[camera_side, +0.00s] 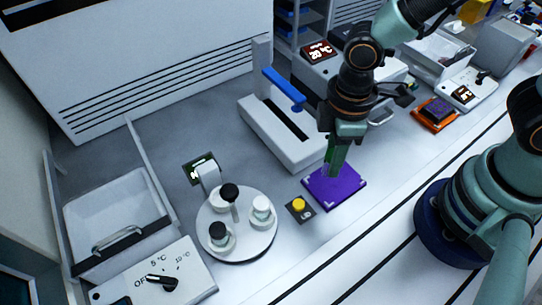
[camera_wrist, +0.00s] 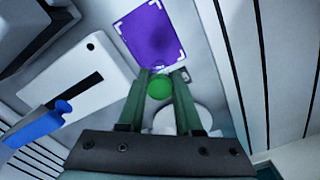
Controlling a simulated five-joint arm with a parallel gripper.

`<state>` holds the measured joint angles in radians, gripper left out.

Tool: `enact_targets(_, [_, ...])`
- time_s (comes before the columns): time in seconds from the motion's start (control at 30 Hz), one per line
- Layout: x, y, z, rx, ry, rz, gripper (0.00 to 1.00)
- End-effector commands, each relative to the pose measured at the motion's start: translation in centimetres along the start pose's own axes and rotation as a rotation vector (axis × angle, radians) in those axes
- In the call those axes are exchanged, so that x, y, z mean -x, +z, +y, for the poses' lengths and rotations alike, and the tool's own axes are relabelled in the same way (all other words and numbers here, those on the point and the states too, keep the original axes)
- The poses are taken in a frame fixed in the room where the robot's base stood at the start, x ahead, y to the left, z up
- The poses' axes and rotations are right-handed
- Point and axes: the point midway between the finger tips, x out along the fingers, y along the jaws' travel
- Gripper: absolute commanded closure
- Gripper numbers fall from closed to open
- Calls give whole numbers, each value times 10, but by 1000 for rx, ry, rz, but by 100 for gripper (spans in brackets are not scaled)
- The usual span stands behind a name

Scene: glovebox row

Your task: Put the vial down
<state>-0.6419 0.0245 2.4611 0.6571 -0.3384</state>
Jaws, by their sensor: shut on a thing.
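My gripper (camera_side: 332,168) is shut on a green-topped vial (camera_wrist: 159,87), which shows as a green disc between the two fingertips in the wrist view. In the side view only a sliver of green shows between the fingers, and most of the vial is hidden. A purple square pad (camera_side: 345,192) with white corner marks lies below the fingertips. The pad also shows in the wrist view (camera_wrist: 140,22), beyond the vial, with a soft dark shadow on it. I cannot tell whether the vial touches the pad.
A yellow button (camera_side: 299,205) on a dark base sits left of the pad. A round white carousel (camera_side: 252,243) with several black- and white-topped items stands further left. A white device with a blue lever (camera_side: 284,86) stands behind the pad. An orange tray (camera_side: 421,118) lies right.

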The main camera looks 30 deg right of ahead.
Motion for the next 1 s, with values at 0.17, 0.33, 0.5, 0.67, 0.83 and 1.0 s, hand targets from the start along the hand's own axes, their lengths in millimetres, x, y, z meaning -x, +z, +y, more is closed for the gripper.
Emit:
enact_targets(0.17, [-15, 0, 0, 0, 0, 0, 100])
enact_targets(0.33, [-28, 1, 0, 0, -1, -4, 100])
enact_targets(0.5, [-46, 0, 0, 0, -1, -2, 100])
enact_targets(0.67, [-52, -1, 0, 0, 1, 2, 100])
enact_targets(0.83, [-51, -1, 0, 0, 1, 2, 100])
enact_targets(1.0, [-54, 0, 0, 0, 0, 0, 100])
